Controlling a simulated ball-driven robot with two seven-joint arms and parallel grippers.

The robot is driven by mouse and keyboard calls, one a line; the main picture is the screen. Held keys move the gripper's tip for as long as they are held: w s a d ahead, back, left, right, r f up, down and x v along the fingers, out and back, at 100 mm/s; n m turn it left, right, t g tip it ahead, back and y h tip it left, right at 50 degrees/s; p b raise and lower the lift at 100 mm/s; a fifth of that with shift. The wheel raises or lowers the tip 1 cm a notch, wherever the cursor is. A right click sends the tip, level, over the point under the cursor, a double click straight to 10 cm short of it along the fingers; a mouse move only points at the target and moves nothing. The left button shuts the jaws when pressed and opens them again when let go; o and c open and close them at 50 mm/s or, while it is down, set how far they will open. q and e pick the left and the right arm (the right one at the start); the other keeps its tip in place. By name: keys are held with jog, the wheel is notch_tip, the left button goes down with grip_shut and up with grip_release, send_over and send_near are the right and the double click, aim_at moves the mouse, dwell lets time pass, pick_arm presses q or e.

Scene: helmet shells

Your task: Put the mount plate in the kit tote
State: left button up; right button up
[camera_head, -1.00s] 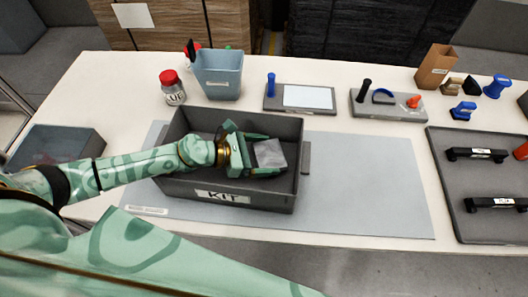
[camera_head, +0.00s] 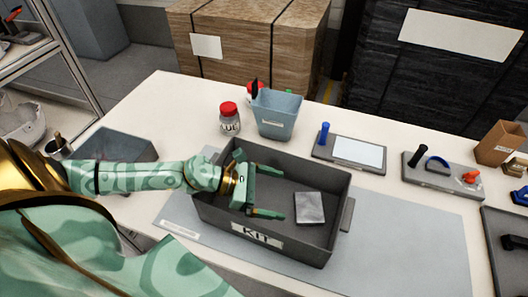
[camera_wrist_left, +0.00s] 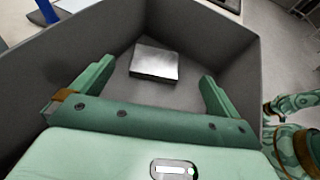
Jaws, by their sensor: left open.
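The mount plate (camera_head: 309,208), a flat silver-grey square, lies on the floor of the kit tote. It also shows in the left wrist view (camera_wrist_left: 154,62), beyond my fingertips. The kit tote (camera_head: 318,247) is a dark grey open box with a "KIT" label on its front wall. My left gripper (camera_head: 276,192) is open inside the tote, with its fingers apart on the left side of the plate and not touching it. In the left wrist view the left gripper (camera_wrist_left: 157,85) has nothing between its fingers. My right gripper is not clearly seen.
A blue bin (camera_head: 277,116) and a red-capped jar (camera_head: 230,118) stand behind the tote. A board with a white panel (camera_head: 358,152) and a grey tool holder (camera_head: 440,175) are to the right. The grey mat (camera_head: 420,235) right of the tote is clear.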

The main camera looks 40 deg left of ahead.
pick_arm(q)
jog(key=shift+v, duration=1.5)
